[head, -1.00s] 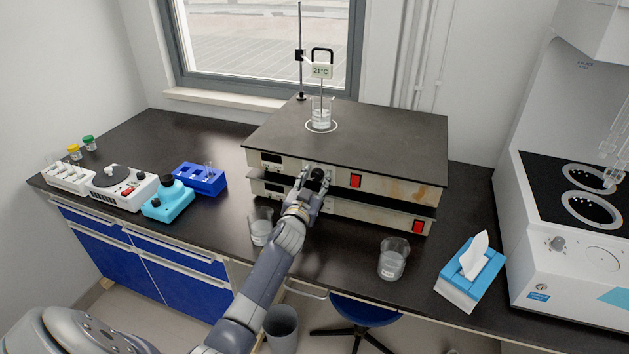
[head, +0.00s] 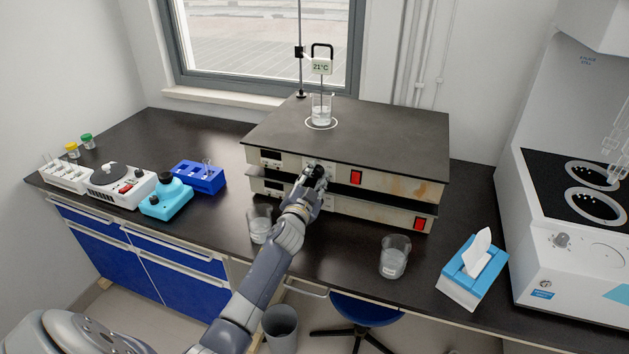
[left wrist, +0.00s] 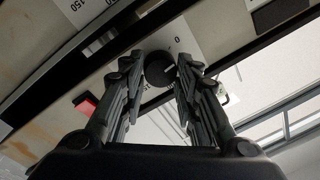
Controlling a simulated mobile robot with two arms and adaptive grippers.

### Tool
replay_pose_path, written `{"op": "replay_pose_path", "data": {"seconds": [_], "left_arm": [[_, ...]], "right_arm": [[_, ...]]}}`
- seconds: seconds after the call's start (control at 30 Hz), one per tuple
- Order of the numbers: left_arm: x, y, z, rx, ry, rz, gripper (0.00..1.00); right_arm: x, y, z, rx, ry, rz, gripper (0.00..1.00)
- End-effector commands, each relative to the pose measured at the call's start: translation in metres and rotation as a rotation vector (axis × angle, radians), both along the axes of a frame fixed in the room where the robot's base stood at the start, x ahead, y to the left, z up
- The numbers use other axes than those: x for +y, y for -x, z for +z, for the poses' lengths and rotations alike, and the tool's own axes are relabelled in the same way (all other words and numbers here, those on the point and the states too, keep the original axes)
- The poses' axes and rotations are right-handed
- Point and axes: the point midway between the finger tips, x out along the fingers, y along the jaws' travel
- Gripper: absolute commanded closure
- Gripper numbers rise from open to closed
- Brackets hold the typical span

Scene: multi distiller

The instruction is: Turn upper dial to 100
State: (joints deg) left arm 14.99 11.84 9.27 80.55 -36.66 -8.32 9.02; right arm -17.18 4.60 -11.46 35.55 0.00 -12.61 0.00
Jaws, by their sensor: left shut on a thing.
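The upper dial is a black round knob (left wrist: 158,69) on the front of the upper hotplate (head: 405,184). In the left wrist view it sits between the fingertips of my left gripper (head: 314,180). The gripper is shut on it. A light pointer mark shows on the knob, and a "0" is printed on the pale scale beside it. The other scale numbers near it are partly hidden, so I cannot read its setting. My right gripper is not in view.
A beaker (head: 321,113) with a probe stands on the upper hotplate. The lower hotplate (head: 385,212) is directly beneath. Beakers stand on the bench left (head: 260,224) and right (head: 394,257) of the arm. A tissue box (head: 472,270) stands farther right.

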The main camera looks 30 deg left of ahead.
Motion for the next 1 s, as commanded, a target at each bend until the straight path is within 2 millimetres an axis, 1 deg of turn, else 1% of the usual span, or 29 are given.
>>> {"op": "replay_pose_path", "data": {"seconds": [0.03,0.4,1.0], "left_arm": [[0.0,0.0,-0.002,0.009,-0.044,0.0,0.94],[0.0,0.0,-0.003,0.093,-0.389,0.0,0.94],[0.001,0.0,-0.005,0.228,-0.943,0.0,0.94]], "right_arm": [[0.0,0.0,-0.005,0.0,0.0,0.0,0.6],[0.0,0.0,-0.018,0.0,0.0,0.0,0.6],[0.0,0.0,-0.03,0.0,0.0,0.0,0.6]]}}
